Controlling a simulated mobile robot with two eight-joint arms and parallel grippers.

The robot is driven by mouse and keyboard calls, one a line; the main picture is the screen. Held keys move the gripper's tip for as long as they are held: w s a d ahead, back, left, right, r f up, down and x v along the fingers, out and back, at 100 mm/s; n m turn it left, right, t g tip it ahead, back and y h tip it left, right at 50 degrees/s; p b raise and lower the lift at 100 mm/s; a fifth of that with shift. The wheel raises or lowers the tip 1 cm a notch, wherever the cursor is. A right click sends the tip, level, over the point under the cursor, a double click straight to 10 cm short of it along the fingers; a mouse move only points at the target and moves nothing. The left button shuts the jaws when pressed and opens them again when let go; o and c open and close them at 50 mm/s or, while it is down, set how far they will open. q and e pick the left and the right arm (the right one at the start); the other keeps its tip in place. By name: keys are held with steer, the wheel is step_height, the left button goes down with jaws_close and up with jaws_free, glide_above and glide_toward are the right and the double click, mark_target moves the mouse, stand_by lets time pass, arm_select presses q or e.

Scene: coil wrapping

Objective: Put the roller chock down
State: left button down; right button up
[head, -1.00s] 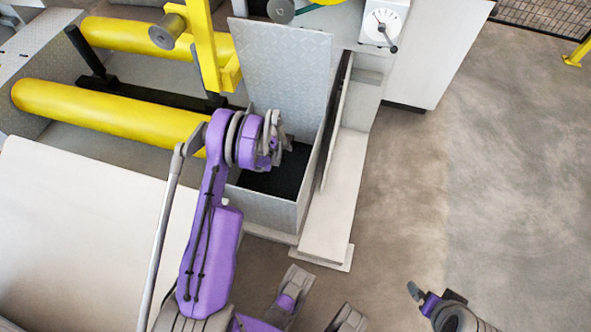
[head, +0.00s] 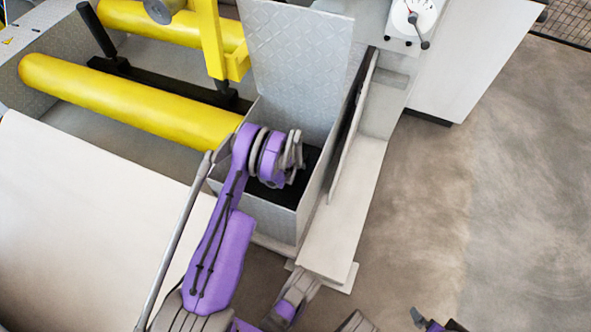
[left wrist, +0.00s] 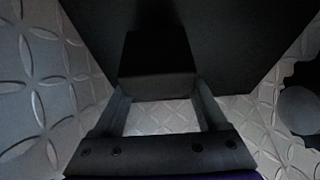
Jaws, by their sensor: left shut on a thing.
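My left gripper (head: 294,160) reaches into an open grey tread-plate box (head: 262,220) with a dark floor. In the left wrist view its two fingers (left wrist: 160,105) are closed on a dark block, the roller chock (left wrist: 160,55). The chock lies in front of a black surface, and patterned metal walls show on both sides. I cannot tell whether the chock touches the floor. In the head view the chock is hidden behind the gripper and arm. Only the tip of my right gripper (head: 418,317) shows at the bottom edge, away from the box; its jaws are unclear.
The raised lid (head: 300,55) stands behind the box. Yellow rollers (head: 130,103) and a yellow upright post (head: 210,40) are to the left. A pale upright plate (head: 350,130) is close on the right. A large pale sheet (head: 90,220) fills the lower left. Bare floor lies right.

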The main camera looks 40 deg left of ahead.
arm_select(q)
steer(key=shift+f+b, duration=0.4)
steer(key=shift+f, duration=1.3)
steer(key=shift+f, duration=0.1)
jaws_free()
steer(key=p+v, duration=0.3)
steer(key=v, duration=0.9)
steer(key=shift+w, duration=0.1)
steer(key=shift+r, duration=0.25)
